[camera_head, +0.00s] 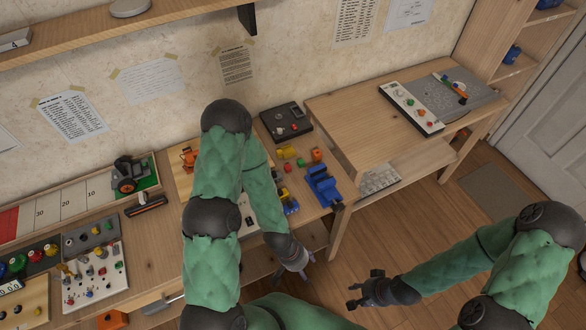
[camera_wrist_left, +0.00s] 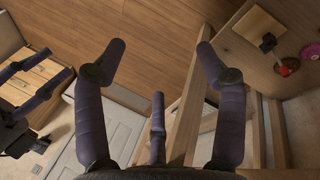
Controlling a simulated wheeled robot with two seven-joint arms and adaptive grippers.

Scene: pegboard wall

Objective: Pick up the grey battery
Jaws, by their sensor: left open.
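I cannot make out a grey battery for sure in either view; the small parts on the workbench (camera_head: 160,240) are too small to tell apart, and my left arm hides some of it. My left gripper (camera_head: 296,262) is beyond the front edge of the workbench, near its right end. In the left wrist view its fingers (camera_wrist_left: 158,85) are spread and empty, with wooden floor and table legs beyond. My right gripper (camera_head: 366,288) hangs over the floor to the right, its fingers apart with nothing between them.
A panel of knobs (camera_head: 94,275) lies at left. A second table (camera_head: 362,112) carries a grey board (camera_head: 455,97). Open floor (camera_head: 400,215) lies in front.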

